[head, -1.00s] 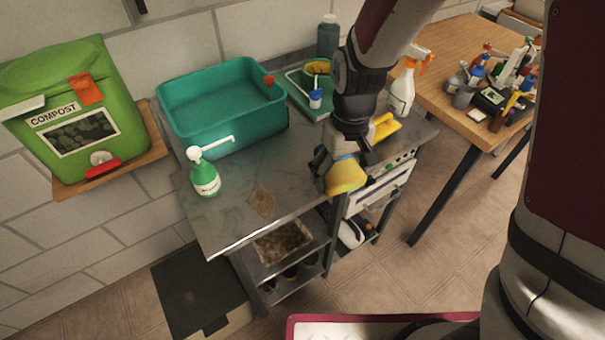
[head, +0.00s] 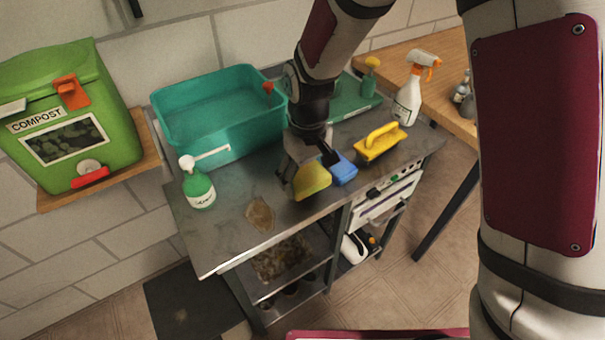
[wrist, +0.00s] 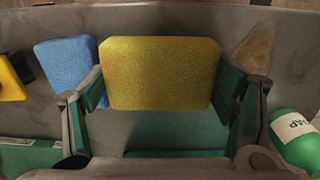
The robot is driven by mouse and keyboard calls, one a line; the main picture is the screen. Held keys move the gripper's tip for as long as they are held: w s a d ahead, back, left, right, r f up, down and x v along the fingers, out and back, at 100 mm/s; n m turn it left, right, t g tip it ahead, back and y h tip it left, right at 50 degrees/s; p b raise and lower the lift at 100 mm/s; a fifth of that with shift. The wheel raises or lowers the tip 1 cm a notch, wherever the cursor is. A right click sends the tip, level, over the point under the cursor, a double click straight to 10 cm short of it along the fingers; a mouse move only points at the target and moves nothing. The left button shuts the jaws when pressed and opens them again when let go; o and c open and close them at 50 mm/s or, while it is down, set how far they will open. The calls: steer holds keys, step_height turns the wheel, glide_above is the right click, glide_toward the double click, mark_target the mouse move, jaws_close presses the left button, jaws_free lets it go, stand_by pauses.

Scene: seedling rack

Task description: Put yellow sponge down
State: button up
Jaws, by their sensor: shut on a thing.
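The yellow sponge (head: 312,181) is held in my gripper (head: 296,183) over the metal bench (head: 232,228), between the brown stain and a blue sponge. In the wrist view the yellow sponge (wrist: 161,73) sits between the two green-padded fingers of my gripper (wrist: 166,90), which press on its left and right sides. Whether its underside touches the bench is hard to tell. The blue sponge (head: 343,170) lies close beside it on the right; in the wrist view the blue sponge (wrist: 72,72) is just left of my gripper.
A green soap bottle (head: 198,186) stands left, and a teal tub (head: 215,112) stands behind. A brown stain (head: 261,214) marks the bench front. A yellow-handled tool (head: 380,144) and a white spray bottle (head: 410,98) are at right. A strip of bench near the front edge is clear.

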mark_target(302, 180)
steer(key=shift+w+a+f, duration=0.1)
steer(key=shift+w+a, duration=0.2)
steer(key=shift+w, duration=0.25)
steer(key=shift+w+a+f, duration=0.1)
steer(key=shift+w+a, duration=0.15)
steer(key=shift+w, duration=0.3)
steer(key=shift+f, duration=1.65)
steer(key=shift+f, duration=0.15)
steer(key=o, duration=0.9)
step_height(302, 180, up, 12)
steer(key=shift+r, duration=0.2)
